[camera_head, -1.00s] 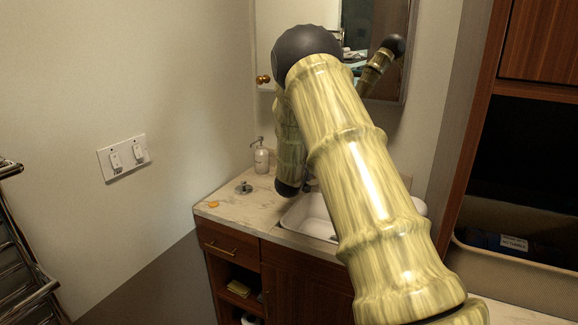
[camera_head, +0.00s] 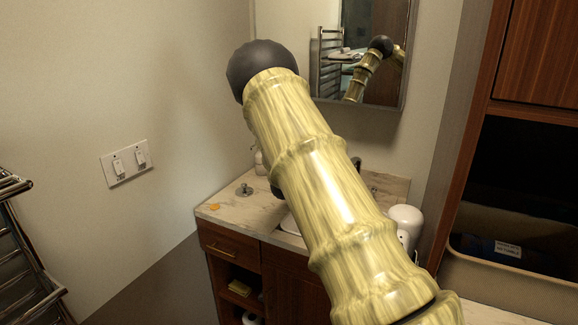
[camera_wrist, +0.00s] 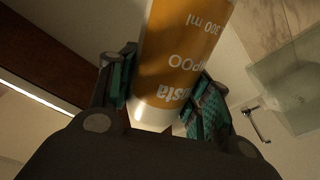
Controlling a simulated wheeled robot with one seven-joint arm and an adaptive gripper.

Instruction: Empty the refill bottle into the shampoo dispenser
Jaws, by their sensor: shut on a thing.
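The refill bottle (camera_wrist: 180,50) has an orange label reading "300 ml" and part of "shampoo", with a white end near my palm. In the wrist view my gripper (camera_wrist: 168,82) is shut on it, one teal pad on each side. The label text is upside down there, and the bottle's far end is out of frame. In the head view my arm hides the gripper and bottle. A pale bottle on the back left of the counter, perhaps the shampoo dispenser (camera_head: 259,163), is mostly hidden behind my arm.
A small metallic piece (camera_head: 244,190) and an orange item (camera_head: 214,206) lie on the marble counter (camera_head: 228,209). The sink is mostly covered by my arm. A white rounded container (camera_head: 406,220) stands at right. A mirror (camera_head: 335,88) hangs behind; a towel rail (camera_head: 20,250) is at left.

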